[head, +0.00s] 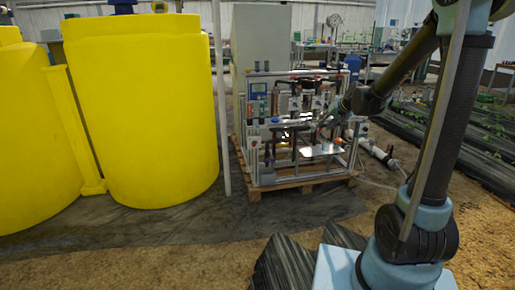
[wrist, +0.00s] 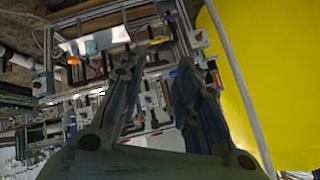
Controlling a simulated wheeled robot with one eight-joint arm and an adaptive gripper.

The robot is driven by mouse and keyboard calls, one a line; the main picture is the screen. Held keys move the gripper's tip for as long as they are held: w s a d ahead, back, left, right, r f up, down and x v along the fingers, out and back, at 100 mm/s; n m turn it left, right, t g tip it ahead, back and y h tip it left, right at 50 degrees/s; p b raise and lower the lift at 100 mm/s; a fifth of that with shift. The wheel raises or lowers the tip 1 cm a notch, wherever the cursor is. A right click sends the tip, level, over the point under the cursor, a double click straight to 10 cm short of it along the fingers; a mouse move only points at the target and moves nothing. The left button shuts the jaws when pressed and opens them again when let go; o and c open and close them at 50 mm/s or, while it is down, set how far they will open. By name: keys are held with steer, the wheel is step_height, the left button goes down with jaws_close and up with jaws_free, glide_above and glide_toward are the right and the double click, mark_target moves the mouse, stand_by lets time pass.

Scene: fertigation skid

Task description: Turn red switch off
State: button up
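The skid (head: 262,180) stands on a wooden pallet in the middle of the head view. A small grey box on its left front post bears what looks like a red switch (head: 255,143); its setting is too small to read. In the wrist view a similar box (wrist: 197,38) shows at the upper right, beyond my right finger, with a small reddish spot. My gripper (wrist: 157,72) is open and empty, its two fingers apart in front of the skid's pipes. In the head view my gripper is small, near the skid's right part, and apart from the switch.
A control panel with a blue screen (head: 258,88) sits on the skid's upper left. White pipe (head: 380,155) lies right of the skid.

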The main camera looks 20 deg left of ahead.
steer(key=w+a+f+y, duration=0.1)
steer(key=w+a+f, duration=0.3)
steer(key=w+a, duration=0.45)
steer(key=m+t+y, duration=0.1)
steer(key=t+y, duration=0.2)
steer(key=y, duration=0.1)
glide_toward(255, 144)
steer(key=x, duration=0.8)
steer(key=shift+w+d+f, duration=0.1)
steer(key=shift+w+f, duration=0.1)
steer(key=shift+w, duration=0.1)
jaws_close()
